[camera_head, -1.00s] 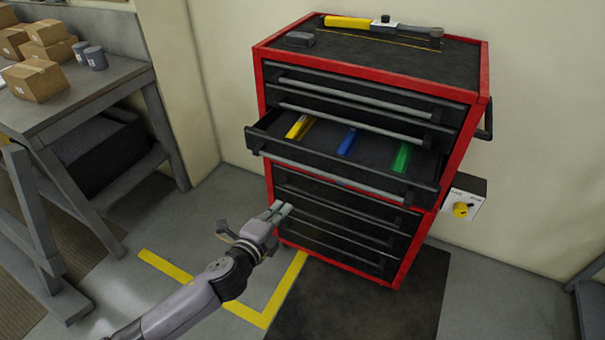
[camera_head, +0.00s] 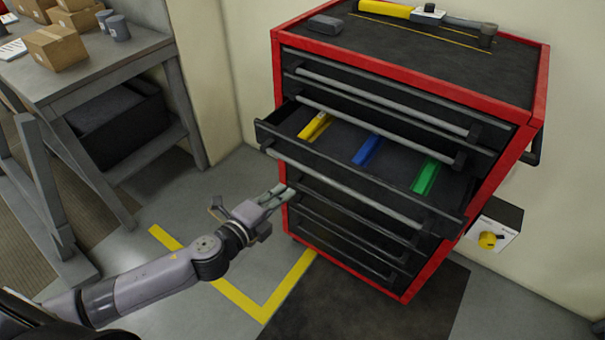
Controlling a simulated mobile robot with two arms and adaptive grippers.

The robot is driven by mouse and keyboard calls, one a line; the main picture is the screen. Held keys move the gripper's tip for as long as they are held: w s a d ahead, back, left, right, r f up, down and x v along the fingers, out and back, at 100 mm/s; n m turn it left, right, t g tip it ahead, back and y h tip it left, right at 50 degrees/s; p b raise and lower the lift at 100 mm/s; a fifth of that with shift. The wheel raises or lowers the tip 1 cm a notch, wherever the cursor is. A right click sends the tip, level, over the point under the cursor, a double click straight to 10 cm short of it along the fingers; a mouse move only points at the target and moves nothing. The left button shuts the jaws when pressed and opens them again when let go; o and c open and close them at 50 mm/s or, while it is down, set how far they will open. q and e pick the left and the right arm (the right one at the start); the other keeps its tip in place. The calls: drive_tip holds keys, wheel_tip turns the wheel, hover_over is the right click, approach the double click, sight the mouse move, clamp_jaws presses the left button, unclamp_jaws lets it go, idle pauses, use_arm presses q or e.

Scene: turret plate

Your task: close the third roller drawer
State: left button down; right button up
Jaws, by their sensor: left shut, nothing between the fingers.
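A red and black roller cabinet (camera_head: 533,108) stands against the wall. Its third drawer from the top (camera_head: 340,185) is pulled out. Yellow, blue (camera_head: 367,150) and green (camera_head: 426,174) items lie in it. The drawers above and below it look shut. My left gripper (camera_head: 283,192) is shut and empty, in front of the cabinet's left side, a little below the open drawer's handle bar (camera_head: 345,187) in the picture. I cannot tell whether it touches the cabinet. My right gripper is not in view.
A grey workbench (camera_head: 95,78) with cardboard boxes (camera_head: 55,47) and grey cups stands at the left. A yellow-handled tool (camera_head: 400,12) lies on the cabinet top. A box with a yellow knob (camera_head: 488,240) is on the wall at right. The floor before the cabinet is clear.

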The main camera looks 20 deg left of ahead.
sight(312, 171)
use_arm(q)
drive_tip(key=p+x, duration=0.2)
drive_tip(key=x, duration=0.7)
drive_tip(key=shift+w+d, duration=0.1)
drive_tip(key=shift+d, duration=0.1)
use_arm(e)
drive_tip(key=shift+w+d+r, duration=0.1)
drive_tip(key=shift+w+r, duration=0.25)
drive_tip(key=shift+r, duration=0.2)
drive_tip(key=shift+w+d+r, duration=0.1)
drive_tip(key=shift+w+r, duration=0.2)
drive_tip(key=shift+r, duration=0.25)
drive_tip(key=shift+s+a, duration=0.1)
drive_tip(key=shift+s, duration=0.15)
